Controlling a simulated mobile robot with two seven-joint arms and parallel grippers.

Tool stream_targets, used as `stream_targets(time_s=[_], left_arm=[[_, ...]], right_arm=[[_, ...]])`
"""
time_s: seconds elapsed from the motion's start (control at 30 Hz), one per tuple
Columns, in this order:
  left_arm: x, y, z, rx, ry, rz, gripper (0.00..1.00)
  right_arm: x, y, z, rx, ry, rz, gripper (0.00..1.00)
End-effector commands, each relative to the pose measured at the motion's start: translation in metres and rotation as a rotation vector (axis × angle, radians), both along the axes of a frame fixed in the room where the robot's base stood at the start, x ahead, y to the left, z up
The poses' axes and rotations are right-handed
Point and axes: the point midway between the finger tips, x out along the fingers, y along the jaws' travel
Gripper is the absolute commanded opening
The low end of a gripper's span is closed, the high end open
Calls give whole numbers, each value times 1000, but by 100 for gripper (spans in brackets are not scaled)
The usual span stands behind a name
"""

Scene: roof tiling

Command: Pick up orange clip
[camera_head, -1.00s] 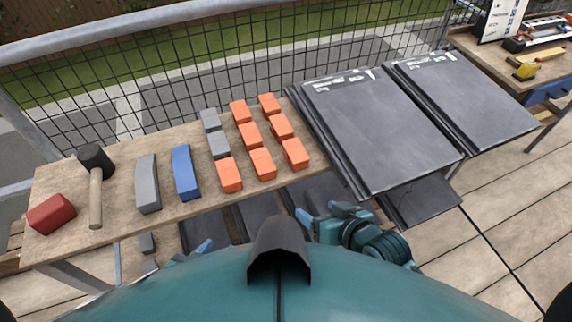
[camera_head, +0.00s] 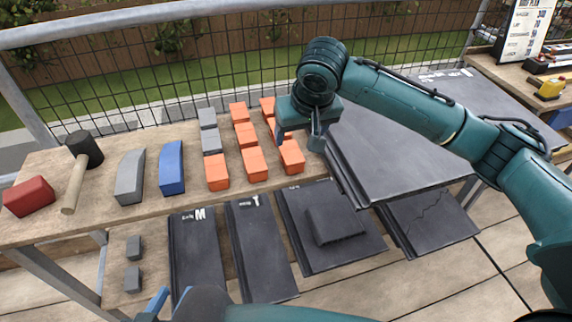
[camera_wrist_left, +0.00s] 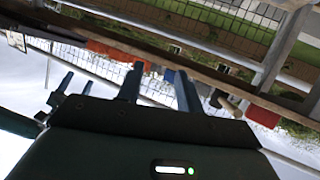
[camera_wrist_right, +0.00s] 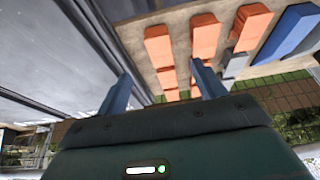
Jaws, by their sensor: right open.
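Several orange clips stand in rows on the wooden table; a front-right orange clip (camera_head: 291,156) is close below my right gripper (camera_head: 302,140). My right gripper is open, with its fingers pointing down over the right-hand column of clips; it partly hides the middle clip there. My left gripper (camera_wrist_left: 160,80) is open and empty in the left wrist view, below the table. In the head view only part of it shows at the bottom left.
A blue block (camera_head: 171,168), a grey block (camera_head: 130,178), a mallet (camera_head: 75,185) and a red block (camera_head: 29,197) lie further left. Dark tiles (camera_head: 390,150) lie to the right. A mesh railing (camera_head: 390,75) runs behind.

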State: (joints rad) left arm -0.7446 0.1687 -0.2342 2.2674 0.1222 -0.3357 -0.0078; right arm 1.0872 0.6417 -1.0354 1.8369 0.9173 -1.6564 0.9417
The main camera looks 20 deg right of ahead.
Motion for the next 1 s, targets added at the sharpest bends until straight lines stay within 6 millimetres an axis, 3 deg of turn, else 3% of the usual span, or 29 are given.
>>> stream_targets(time_s=[0.17, 0.43, 0.67, 1.0], left_arm=[[0, 1, -2, 3, -4, 1, 36], [-2, 6, -1, 9, -26, 10, 36], [-3, 7, 1, 11, -39, 13, 36], [-6, 9, 2, 12, -65, 17, 36]], right_arm=[[5, -1, -13, -3, 4, -3, 69], [24, 0, -60, -2, 2, -2, 69], [31, 1, -76, 0, 0, 1, 69], [45, -2, -118, -1, -1, 1, 69]])
